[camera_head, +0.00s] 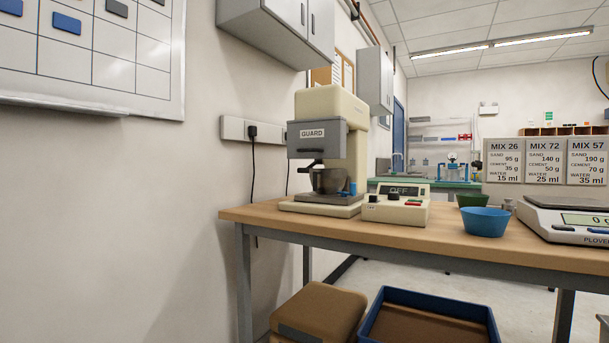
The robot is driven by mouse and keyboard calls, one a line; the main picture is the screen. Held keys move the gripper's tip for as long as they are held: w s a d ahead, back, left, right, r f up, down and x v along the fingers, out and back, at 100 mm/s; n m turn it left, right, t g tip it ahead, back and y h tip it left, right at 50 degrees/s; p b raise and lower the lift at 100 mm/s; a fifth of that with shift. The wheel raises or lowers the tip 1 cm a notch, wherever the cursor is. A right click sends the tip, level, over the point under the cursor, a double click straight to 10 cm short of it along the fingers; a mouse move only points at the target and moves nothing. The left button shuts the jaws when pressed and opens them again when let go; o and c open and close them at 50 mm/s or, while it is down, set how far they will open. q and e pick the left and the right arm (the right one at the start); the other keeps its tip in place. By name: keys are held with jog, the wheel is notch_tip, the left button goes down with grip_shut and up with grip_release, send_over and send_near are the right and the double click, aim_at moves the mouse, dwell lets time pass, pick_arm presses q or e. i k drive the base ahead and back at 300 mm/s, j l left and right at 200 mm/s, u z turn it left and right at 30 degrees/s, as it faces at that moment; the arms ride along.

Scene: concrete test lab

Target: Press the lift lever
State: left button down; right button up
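A cream bench mixer (332,104) stands at the left end of the wooden table (400,240). Its grey guard (318,139), labelled GUARD, sits at the front of the head with a dark handle (311,162) under it. A metal bowl (325,181) is below the guard, above the grey base. A small blue part (349,188) shows at the right of the bowl; I cannot tell if it is the lift lever. No other clear lever shows. Neither of my grippers is in view.
A control box (396,204) reading OFF is beside the mixer. A blue bowl (485,222), a green bowl (470,200) and a scale (565,217) stand to the right. A brown box (318,309) and blue tray (428,299) are below. The table's front edge is clear.

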aim_at(318, 161)
jog(key=i+j+u, duration=0.45)
jog(key=i, duration=0.3)
jog(key=i+j+u, duration=0.25)
jog(key=i, duration=0.15)
jog(key=l, duration=0.1)
